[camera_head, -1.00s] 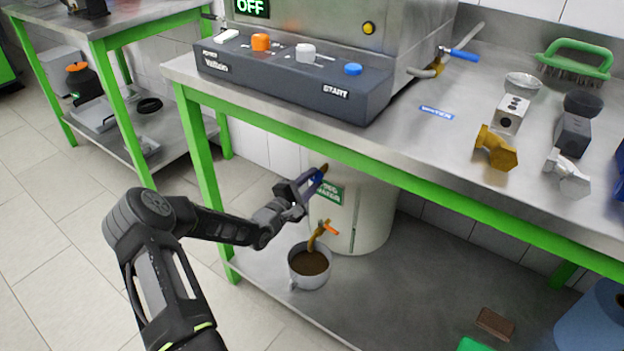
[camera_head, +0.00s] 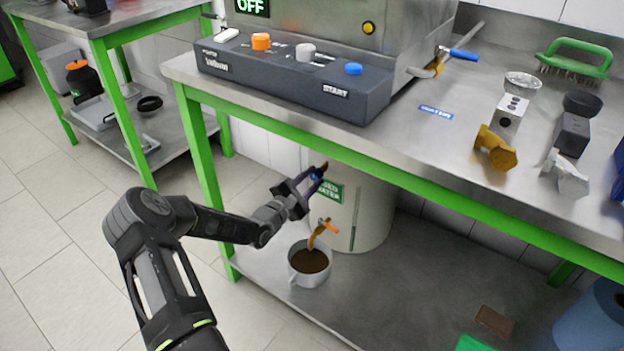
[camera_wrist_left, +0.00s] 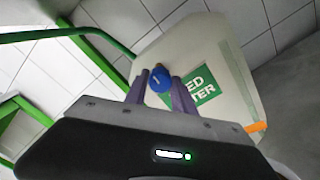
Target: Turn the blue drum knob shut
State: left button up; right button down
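The blue drum knob (camera_wrist_left: 160,80) is a round knob with a small white mark, on the front of a pale drum (camera_head: 368,215) with a green label. In the head view the knob (camera_head: 317,174) is partly hidden by my fingers. My left gripper (camera_head: 308,183) reaches it from the left. In the left wrist view my left gripper's two purple-grey fingers (camera_wrist_left: 161,88) lie close on both sides of the knob and appear shut on it. The exact contact is hard to see. My right gripper is not in view.
The green table rail (camera_head: 430,195) runs just above the drum. Free floor lies at the left.

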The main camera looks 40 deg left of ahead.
pick_arm(q)
jog(key=o, duration=0.4)
jog(key=s+p, duration=0.2)
jog(key=s, duration=0.6)
jog(key=shift+d, duration=0.1)
jog(key=shift+w, duration=0.1)
dwell(0.4)
